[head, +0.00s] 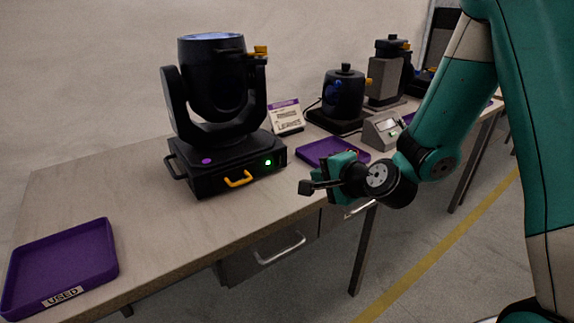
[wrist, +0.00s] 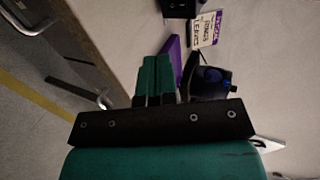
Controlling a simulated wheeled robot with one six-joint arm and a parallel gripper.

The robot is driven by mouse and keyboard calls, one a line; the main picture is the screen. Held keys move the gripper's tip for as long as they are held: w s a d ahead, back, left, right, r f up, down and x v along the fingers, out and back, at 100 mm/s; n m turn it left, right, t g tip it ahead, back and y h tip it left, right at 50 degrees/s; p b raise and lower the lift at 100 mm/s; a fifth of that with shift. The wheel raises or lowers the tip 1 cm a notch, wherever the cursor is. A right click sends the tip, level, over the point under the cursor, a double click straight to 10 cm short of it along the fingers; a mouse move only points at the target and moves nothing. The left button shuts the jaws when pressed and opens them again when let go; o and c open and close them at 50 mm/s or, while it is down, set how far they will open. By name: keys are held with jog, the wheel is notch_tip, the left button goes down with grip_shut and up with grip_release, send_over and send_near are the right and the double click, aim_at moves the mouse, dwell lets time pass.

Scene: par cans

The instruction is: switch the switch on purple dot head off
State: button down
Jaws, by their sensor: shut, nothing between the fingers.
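The purple dot head (head: 213,85) is a black moving-head lamp standing on the table, with a purple dot (head: 206,161) on its base. A small green-lit spot, seemingly its switch (head: 268,162), shows on the front face of the base, right of a yellow handle (head: 238,179). My gripper (head: 305,188) is shut and empty, in front of the table edge, to the right of the base and apart from it. In the wrist view my closed fingers (wrist: 155,75) show green. A black corner at the top (wrist: 178,8) may be the base; the switch cannot be made out there.
A purple tray (head: 310,146) lies behind my gripper. A sign card (head: 286,117), a second black lamp (head: 343,93) and a grey box with a screen (head: 382,131) stand beyond. A purple "USED" tray (head: 62,263) is at left.

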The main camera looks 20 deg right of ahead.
aim_at(280, 160)
jog(key=x, duration=0.4)
jog(key=p+x, duration=0.1)
jog(key=x, duration=0.3)
jog(key=p+x, duration=0.1)
jog(key=x, duration=0.3)
jog(key=shift+w+a+r, duration=0.25)
jog(key=shift+w+r, duration=0.05)
jog(key=shift+w+a+f, duration=0.15)
jog(key=shift+w+a, duration=0.05)
jog(key=shift+w, duration=0.5)
jog(key=shift+f, duration=0.15)
